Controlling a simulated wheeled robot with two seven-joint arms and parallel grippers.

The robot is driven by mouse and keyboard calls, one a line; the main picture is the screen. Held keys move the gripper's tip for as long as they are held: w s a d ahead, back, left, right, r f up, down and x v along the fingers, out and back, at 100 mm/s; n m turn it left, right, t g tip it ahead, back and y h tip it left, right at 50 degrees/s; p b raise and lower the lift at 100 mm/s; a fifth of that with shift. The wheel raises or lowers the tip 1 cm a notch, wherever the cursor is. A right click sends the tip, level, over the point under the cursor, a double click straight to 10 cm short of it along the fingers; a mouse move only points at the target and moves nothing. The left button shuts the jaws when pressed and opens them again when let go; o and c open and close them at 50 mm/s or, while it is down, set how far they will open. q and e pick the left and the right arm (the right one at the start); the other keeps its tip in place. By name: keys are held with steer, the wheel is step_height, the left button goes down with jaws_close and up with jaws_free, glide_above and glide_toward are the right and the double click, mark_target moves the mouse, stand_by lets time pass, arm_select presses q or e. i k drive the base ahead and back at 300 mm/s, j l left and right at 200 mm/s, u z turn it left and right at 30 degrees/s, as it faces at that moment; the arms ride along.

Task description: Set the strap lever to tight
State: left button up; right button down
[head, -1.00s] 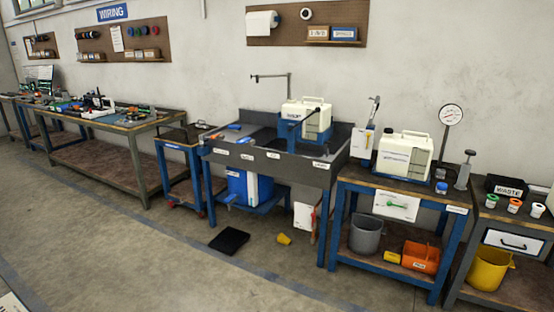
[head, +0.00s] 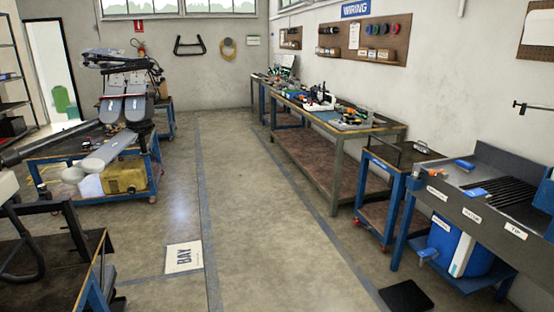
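I cannot make out a strap lever in the head view. A dark folded machine, apparently the spray drone (head: 127,88), stands on a blue-framed cart (head: 155,185) at the left, with long grey arms and paddle-shaped parts reaching to the left edge. Any strap on it is too small to tell. Neither of my grippers is in view.
An open floor lane (head: 245,215) runs ahead between the cart and the wiring bench (head: 335,150). A blue-legged stand (head: 395,190) and the sink bench (head: 480,215) line the right. A black mat (head: 405,296) lies on the floor. A dark table (head: 50,265) is at the near left.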

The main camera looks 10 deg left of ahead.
mark_target(154, 95)
steer(key=i+j+u, duration=0.6)
steer(key=i, duration=0.3)
steer(key=i+j+u, duration=0.3)
steer(key=i, duration=0.15)
